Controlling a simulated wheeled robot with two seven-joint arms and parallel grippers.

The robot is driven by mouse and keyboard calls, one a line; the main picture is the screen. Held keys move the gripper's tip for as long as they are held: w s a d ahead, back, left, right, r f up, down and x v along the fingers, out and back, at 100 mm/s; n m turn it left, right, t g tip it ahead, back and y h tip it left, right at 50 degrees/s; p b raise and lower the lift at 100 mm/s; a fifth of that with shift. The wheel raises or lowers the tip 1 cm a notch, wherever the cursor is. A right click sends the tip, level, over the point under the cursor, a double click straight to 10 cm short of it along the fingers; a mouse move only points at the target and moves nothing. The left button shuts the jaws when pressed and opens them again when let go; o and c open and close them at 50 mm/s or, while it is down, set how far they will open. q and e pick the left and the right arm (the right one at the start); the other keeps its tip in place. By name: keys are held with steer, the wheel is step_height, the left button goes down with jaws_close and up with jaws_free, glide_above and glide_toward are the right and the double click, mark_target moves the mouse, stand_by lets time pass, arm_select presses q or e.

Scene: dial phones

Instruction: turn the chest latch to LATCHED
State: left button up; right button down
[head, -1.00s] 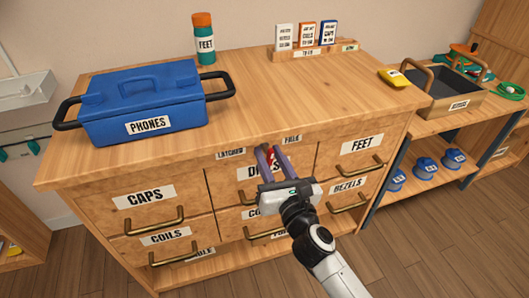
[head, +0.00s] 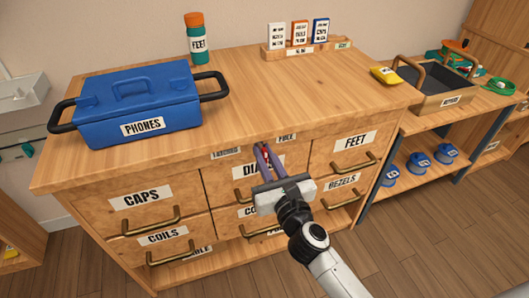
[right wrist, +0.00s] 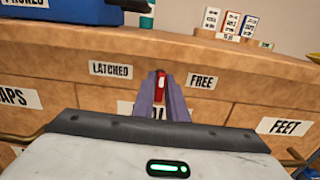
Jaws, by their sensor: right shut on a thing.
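The chest latch (right wrist: 161,88) is a small red handle at the chest's top edge, between the LATCHED label (right wrist: 111,70) and the FREE label (right wrist: 202,81). In the right wrist view it stands about upright between the two labels. My right gripper (head: 262,152) is shut on the latch, its two purple fingers on either side of it. The fingers hide part of the latch and of the DIALS label (head: 262,168) below. The wooden chest (head: 250,115) has drawers labelled CAPS, COILS, FEET and BEZELS, all shut. My left gripper is not in view.
A blue PHONES box (head: 140,105) with black handles stands on the chest's left. A green bottle (head: 196,45) and a card rack (head: 300,50) stand at the back. A yellow item (head: 385,76) lies at the right edge. Brass drawer handles (head: 352,165) stick out near my arm.

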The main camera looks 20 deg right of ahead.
steer(key=n+p, duration=0.2)
steer(key=n, duration=0.1)
steer(key=shift+r+n, duration=0.1)
steer(key=shift+n, duration=0.3)
steer(key=shift+n+p, duration=0.5)
steer(key=shift+n, duration=0.7)
steer(key=shift+n+p, duration=0.5)
steer(key=shift+n, duration=1.1)
steer(key=c, duration=1.8)
jaws_free()
steer(key=shift+c, duration=0.2)
